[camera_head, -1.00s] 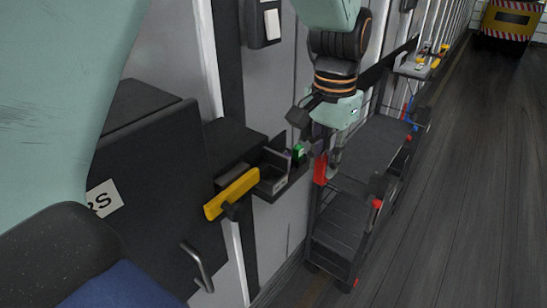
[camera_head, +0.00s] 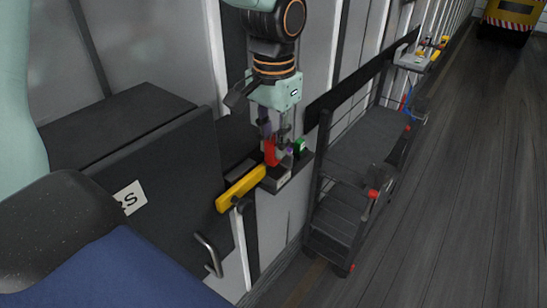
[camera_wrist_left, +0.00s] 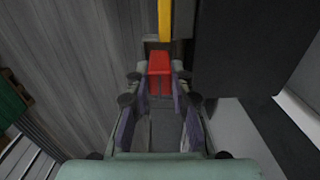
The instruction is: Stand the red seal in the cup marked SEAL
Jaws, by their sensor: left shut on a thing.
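The red seal (camera_head: 270,152) is held between the fingers of my left gripper (camera_head: 274,143), over a small shelf on the wall. In the left wrist view the seal (camera_wrist_left: 160,68) sits between the two fingertips, its far end pointing away from the palm. A grey open-topped holder (camera_head: 275,182) on the shelf lies just below the seal. It is partly hidden by the seal and the yellow bar. I cannot read any SEAL marking, and cannot tell whether the seal touches the holder. My right gripper is not in view.
A yellow bar (camera_head: 240,189) sticks out just left of the shelf, close to the seal. A green item (camera_head: 299,145) is at the shelf's right. A dark cabinet door (camera_head: 175,190) stands at left, a black cart (camera_head: 365,140) at right.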

